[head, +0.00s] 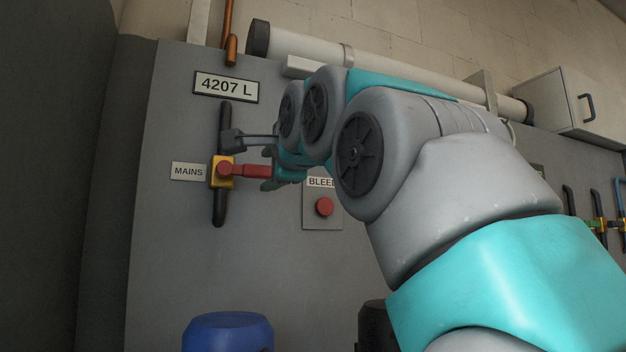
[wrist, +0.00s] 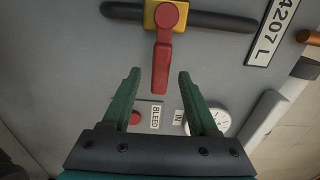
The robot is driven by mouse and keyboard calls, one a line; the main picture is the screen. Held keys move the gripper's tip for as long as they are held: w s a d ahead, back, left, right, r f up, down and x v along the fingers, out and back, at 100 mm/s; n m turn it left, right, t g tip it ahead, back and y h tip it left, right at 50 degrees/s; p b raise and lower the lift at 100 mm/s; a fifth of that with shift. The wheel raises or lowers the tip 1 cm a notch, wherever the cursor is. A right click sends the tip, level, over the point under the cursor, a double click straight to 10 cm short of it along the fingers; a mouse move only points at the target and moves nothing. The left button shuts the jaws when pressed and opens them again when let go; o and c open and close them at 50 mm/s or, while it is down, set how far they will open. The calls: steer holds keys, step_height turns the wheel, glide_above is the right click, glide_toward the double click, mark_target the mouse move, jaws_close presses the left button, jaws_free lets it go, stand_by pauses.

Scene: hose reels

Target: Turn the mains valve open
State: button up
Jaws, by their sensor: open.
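The mains valve (head: 221,171) has a yellow body on a vertical black pipe, right of a MAINS label (head: 188,171). Its red lever (head: 250,171) points right in the head view, across the pipe. In the wrist view the red lever (wrist: 162,60) hangs down from the yellow body, its free end between my fingertips. My gripper (wrist: 160,77) is open, with one green finger on each side of the lever and visible gaps between. In the head view my gripper (head: 268,163) is at the lever's right end, partly hidden by my arm.
A BLEED plate with a red button (head: 324,207) is below right of the valve. A 4207 L sign (head: 226,87) is above. A round gauge (wrist: 208,122) shows behind my right finger. A blue drum (head: 228,333) stands below. A white pipe (head: 390,70) runs along the top.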

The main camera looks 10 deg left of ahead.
mark_target(265, 172)
steer(key=shift+x, duration=2.1)
jaws_close()
